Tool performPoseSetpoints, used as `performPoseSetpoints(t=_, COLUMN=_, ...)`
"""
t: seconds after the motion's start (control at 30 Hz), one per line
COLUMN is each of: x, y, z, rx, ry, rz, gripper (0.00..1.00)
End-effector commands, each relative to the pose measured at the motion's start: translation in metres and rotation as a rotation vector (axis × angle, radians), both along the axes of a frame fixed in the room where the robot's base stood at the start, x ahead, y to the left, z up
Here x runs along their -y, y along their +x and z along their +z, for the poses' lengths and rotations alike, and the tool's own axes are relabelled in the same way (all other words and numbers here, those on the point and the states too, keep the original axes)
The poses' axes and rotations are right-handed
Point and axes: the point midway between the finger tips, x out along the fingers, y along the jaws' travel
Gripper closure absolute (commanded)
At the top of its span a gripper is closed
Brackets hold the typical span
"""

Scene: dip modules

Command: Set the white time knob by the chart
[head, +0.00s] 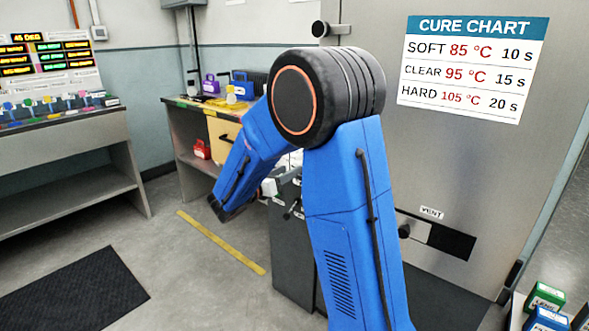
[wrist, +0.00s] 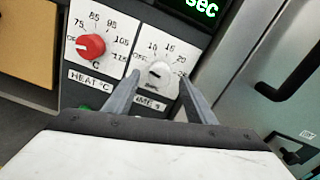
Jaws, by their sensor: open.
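The white time knob (wrist: 158,75) is on a white dial plate in the wrist view, with OFF, 10, 15 and 20 marked around it. Its exact pointing direction is too small to tell. My gripper (wrist: 160,80) is open, with one finger on each side of the white knob. I cannot tell whether the fingers touch it. The cure chart (head: 470,65) hangs on the grey metal wall in the head view. It reads SOFT 85 °C 10 s, CLEAR 95 °C 15 s, HARD 105 °C 20 s. My arm hides the knobs in the head view.
The red heat knob (wrist: 90,46) is left of the time knob, its light mark towards the left. A green display (wrist: 203,7) reading "sec" is above. A door handle (wrist: 290,80) is at the right. A vent slide (head: 435,236) is below the chart.

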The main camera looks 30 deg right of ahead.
Motion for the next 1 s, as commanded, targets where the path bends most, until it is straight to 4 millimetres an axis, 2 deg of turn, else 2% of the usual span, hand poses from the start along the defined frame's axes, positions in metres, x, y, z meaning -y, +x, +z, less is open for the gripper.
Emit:
performPoseSetpoints(t=0.1, x=0.017, y=0.005, z=0.0, rx=-0.001, ry=0.0, rz=-0.002, gripper=0.5)
performPoseSetpoints(t=0.3, x=0.034, y=0.012, z=-0.001, rx=-0.001, ry=0.001, rz=0.0, gripper=0.5)
performPoseSetpoints(t=0.7, x=0.038, y=0.014, z=-0.001, rx=-0.001, ry=0.001, rz=0.001, gripper=0.5)
performPoseSetpoints(t=0.73, x=0.038, y=0.014, z=-0.001, rx=-0.001, ry=0.001, rz=0.001, gripper=0.54)
performPoseSetpoints(t=0.8, x=0.038, y=0.014, z=0.0, rx=-0.001, ry=0.001, rz=0.0, gripper=0.71)
performPoseSetpoints(t=0.9, x=0.038, y=0.014, z=0.0, rx=-0.001, ry=0.001, rz=0.0, gripper=0.91)
performPoseSetpoints(t=1.0, x=0.038, y=0.014, z=0.0, rx=0.0, ry=0.001, rz=0.0, gripper=0.91)
